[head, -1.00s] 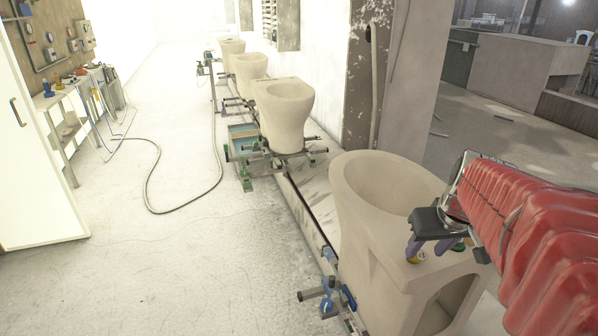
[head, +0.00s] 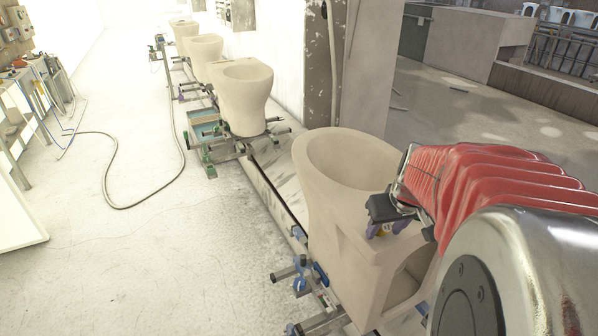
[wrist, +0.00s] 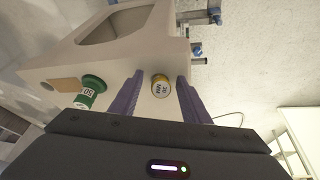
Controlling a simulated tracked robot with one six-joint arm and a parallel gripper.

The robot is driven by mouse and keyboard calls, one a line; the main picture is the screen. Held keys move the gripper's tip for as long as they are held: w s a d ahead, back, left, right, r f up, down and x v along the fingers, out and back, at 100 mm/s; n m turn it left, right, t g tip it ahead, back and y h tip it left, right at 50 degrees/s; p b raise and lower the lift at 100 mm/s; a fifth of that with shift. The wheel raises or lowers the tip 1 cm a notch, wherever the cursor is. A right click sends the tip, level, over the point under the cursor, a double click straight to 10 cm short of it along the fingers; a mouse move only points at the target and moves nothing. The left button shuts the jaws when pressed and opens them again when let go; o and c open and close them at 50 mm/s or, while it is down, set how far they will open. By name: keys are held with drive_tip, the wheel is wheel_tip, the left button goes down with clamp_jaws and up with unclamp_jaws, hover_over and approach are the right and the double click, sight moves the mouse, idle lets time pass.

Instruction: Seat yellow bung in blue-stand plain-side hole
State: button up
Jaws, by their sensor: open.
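The yellow bung (wrist: 160,86), with a pale labelled end, shows in the wrist view between the two purple fingers of my gripper (wrist: 160,77). The fingers are apart, one on each side, with gaps to the bung. In the head view my gripper (head: 383,230) is low over the flat back ledge of the nearest cream ceramic bowl (head: 325,205), and its fingers mostly hide the yellow bung. A green bung (wrist: 92,88) stands on the same ledge, left of the fingers. The blue stand (head: 302,274) is at the bowl's foot. I cannot make out the plain-side hole.
Several more bowls (head: 245,95) stand in a row behind, the nearest of them on a green-fitted stand (head: 207,160). A hose (head: 112,190) lies on the open floor at left. A tan patch (wrist: 66,85) marks the ledge beside the green bung.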

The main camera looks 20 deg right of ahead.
drive_tip(key=shift+c, duration=0.6)
clamp_jaws()
drive_tip(key=shift+r, duration=0.1)
wheel_tip(320, 180, up, 10)
drive_tip(key=shift+f, duration=0.1)
idle(0.7)
idle(0.4)
